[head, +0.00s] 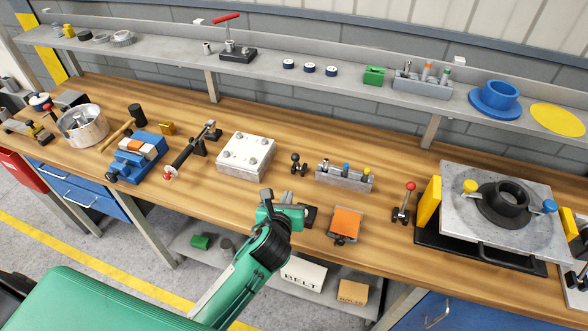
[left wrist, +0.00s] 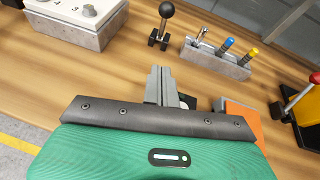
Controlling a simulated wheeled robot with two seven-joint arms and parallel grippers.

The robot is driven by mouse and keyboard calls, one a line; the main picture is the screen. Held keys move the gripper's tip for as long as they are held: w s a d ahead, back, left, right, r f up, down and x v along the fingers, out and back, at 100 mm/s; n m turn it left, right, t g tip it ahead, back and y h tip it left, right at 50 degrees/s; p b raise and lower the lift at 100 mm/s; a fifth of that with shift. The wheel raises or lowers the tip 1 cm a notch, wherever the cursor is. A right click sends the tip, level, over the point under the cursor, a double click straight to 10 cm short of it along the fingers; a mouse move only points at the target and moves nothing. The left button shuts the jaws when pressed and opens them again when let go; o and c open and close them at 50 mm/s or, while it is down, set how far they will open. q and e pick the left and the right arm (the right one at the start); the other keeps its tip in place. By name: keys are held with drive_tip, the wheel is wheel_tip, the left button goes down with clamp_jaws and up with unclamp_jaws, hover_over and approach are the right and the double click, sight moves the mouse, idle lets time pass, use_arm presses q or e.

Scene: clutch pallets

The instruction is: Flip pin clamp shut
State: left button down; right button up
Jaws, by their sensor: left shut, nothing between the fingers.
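A metal pallet (head: 466,237) lies at the right of the bench on a black base, with a dark round clutch hub (head: 505,205) on it. A yellow knob (head: 470,186) and a blue knob (head: 549,206) flank the hub. A small clamp-like device with a red ball lever (head: 405,203) stands left of the pallet, lever upright. A black-ball lever (head: 298,163) stands mid-bench, also in the left wrist view (left wrist: 166,12). I cannot tell which is the pin clamp. My left gripper (head: 267,194) is shut and empty over the bench front, its fingertips (left wrist: 160,72) apart from the black-ball lever. My right gripper is out of view.
A tool rack (head: 343,180) and an orange-topped block (head: 346,222) lie between the left gripper and the red lever. A grey bolted box (head: 246,155) is behind it, left. A yellow upright plate (head: 429,203) borders the pallet. A shelf (head: 330,80) runs above.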

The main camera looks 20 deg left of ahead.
use_arm(q)
drive_tip(key=p, duration=0.2)
approach(297, 163)
drive_tip(key=f, duration=0.1)
drive_tip(key=w+f, duration=0.1)
drive_tip(key=f, duration=0.1)
drive_tip(key=shift+w+f, duration=0.25)
drive_tip(key=shift+f, duration=0.1)
drive_tip(key=w, duration=0.1)
drive_tip(key=w+r+p, duration=0.1)
drive_tip(key=w, duration=0.1)
drive_tip(key=shift+w+a, duration=0.1)
drive_tip(key=shift+a, duration=0.1)
drive_tip(key=shift+w+a+r, duration=0.1)
drive_tip(key=shift+w, duration=0.35)
drive_tip(key=shift+w, duration=0.15)
